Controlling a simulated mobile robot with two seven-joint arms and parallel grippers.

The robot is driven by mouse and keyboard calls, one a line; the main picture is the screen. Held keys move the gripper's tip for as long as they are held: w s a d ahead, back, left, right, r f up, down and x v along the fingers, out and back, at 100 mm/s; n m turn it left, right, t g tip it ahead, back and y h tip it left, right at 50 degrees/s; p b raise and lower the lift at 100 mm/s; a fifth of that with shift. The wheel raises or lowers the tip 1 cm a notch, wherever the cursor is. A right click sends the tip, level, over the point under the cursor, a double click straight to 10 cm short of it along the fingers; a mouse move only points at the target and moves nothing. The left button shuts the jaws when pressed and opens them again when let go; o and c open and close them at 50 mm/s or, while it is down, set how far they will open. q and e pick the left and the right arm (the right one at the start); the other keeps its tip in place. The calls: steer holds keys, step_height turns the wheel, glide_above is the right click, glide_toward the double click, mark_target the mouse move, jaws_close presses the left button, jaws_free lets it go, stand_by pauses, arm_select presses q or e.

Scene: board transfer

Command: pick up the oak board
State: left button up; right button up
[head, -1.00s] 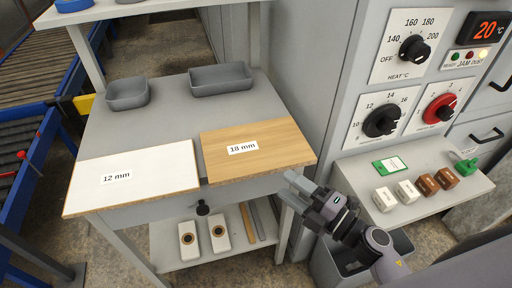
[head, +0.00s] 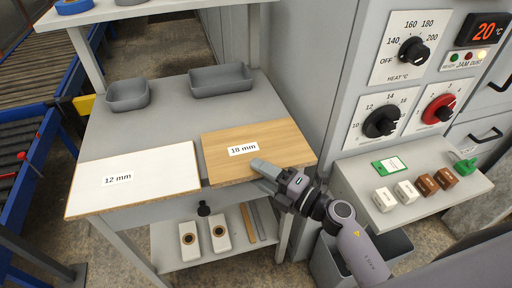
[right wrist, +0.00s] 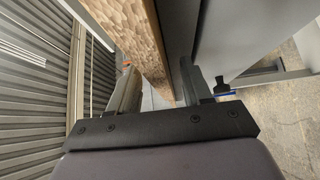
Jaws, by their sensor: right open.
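The oak board (head: 270,139), marked 18 mm, lies flat on the right part of the grey bench, its front edge along the bench front. My right gripper (head: 259,165) is at that front edge, right of its middle, and covers a little of it. In the right wrist view the two open fingers (right wrist: 158,70) point toward the board's speckled edge (right wrist: 135,30), which shows between and beyond them. I cannot tell whether either finger touches it. My left gripper is not in view.
A white board (head: 150,178) marked 12 mm lies left of the oak one. Two grey trays (head: 128,95) (head: 221,79) stand behind on the bench (head: 165,125). A lower shelf holds white blocks. The machine (head: 300,90) with dials rises at the right.

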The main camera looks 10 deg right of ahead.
jaws_close()
steer(key=shift+r, duration=0.15)
steer(key=shift+r, duration=0.1)
step_height(320, 180, up, 10)
steer(key=p, duration=0.5)
step_height(320, 180, up, 16)
steer(key=b, duration=0.1)
stand_by(0.5)
